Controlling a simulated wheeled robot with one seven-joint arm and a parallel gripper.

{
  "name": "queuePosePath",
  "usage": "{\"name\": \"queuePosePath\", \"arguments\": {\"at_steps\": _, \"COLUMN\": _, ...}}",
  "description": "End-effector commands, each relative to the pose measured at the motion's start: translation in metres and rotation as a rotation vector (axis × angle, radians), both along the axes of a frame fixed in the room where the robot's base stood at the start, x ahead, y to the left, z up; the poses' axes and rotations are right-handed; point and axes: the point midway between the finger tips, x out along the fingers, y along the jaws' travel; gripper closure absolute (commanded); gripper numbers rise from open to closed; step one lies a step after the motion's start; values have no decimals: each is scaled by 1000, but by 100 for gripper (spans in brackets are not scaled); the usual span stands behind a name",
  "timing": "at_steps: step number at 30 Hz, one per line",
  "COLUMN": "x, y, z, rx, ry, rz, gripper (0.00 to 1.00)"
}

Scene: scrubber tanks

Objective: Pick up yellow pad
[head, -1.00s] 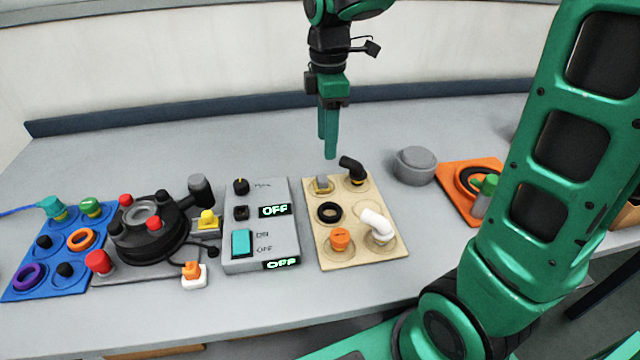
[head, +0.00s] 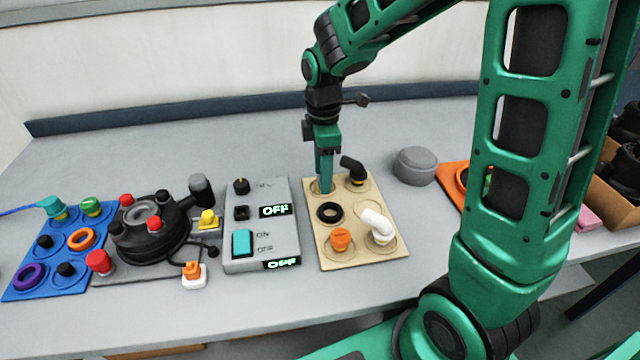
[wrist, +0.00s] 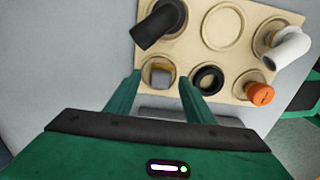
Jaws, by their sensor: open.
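The yellow pad (wrist: 160,73) is a small square grey and yellow block in a round recess at a corner of the beige board (head: 362,252). It shows between my fingers in the wrist view, and the fingers mostly hide it in the head view. My gripper (head: 325,187) is open and points down over that corner of the board. In the wrist view one finger of my gripper (wrist: 160,78) is on each side of the pad, apart from it. I cannot tell exactly how far down the fingertips reach.
The board also holds a black elbow (head: 354,170), a black ring (head: 329,212), an orange cap (head: 340,239) and a white elbow (head: 378,226). A grey switch box (head: 262,225) stands left. A grey round lid (head: 415,165) lies right. The table behind is clear.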

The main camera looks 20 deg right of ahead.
Motion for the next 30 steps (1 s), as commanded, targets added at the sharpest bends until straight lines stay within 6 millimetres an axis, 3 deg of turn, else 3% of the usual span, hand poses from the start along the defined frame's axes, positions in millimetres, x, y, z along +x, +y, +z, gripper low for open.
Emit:
{"name": "queuePosePath", "arguments": {"at_steps": 6, "x": 0, "y": 0, "z": -1, "rx": 0, "ry": 0, "rz": -1, "gripper": 52}}
{"name": "queuePosePath", "arguments": {"at_steps": 12, "x": 0, "y": 0, "z": -1, "rx": 0, "ry": 0, "rz": -1, "gripper": 95}}
{"name": "queuePosePath", "arguments": {"at_steps": 23, "x": 0, "y": 0, "z": 1, "rx": 0, "ry": -1, "rz": -1, "gripper": 99}}
{"name": "queuePosePath", "arguments": {"at_steps": 30, "x": 1, "y": 0, "z": 22, "rx": 0, "ry": -3, "rz": -1, "gripper": 99}}
